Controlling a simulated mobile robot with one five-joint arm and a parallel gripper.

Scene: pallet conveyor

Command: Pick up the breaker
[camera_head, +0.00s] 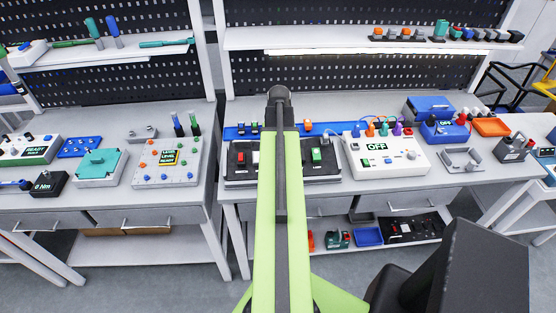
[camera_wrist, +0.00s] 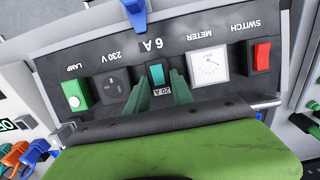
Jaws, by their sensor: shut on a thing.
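In the wrist view, a dark panel (camera_wrist: 225,100) shows upside down, with the labels LAMP, 230 V, 6 A, METER and SWITCH. The breaker (camera_wrist: 157,73) has a teal part and sits at the panel's middle, by the 6 A label. A small 20 A tag shows at its near end. My gripper (camera_wrist: 158,84) is shut on the breaker, one green finger on each side. Whether the breaker is still seated in the panel cannot be told. In the head view, my green arm hides the panel's middle and the gripper; the panel's right part (camera_head: 333,172) shows.
On the panel are a green lamp (camera_wrist: 75,94), a black socket (camera_wrist: 113,86), a white meter (camera_wrist: 208,64) and a red switch (camera_wrist: 262,56). A white box reading OFF (camera_head: 410,158) stands right of the panel. A blue strip (camera_head: 235,133) lies behind it.

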